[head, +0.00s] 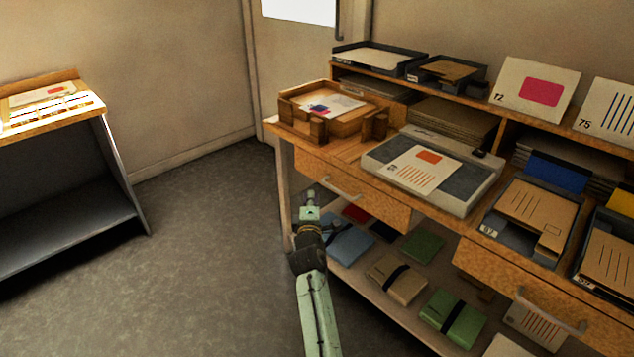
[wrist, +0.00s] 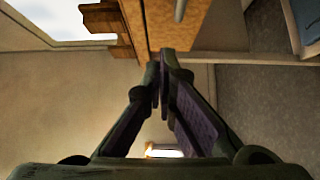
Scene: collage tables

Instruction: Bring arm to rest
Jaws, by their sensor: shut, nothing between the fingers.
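My arm (head: 318,310) reaches up from the bottom of the head view, and its far end is beside the left end of the wooden work table (head: 340,156). My gripper (wrist: 163,65) shows clearly in the wrist view. Its two dark fingers come together at the tips with nothing between them. In that view the fingertips point toward the table's wooden front, where a drawer handle (wrist: 180,10) shows. In the head view the fingers are small and dark, and I cannot tell whether they touch the table.
A wooden tray (head: 318,128) and a grey paper trimmer (head: 450,195) stand on the table. A drawer handle (head: 340,188) juts from its front. Folders, one green (head: 422,245), lie on the lower shelf. A side table (head: 105,165) stands left. Open floor (head: 200,240) lies between.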

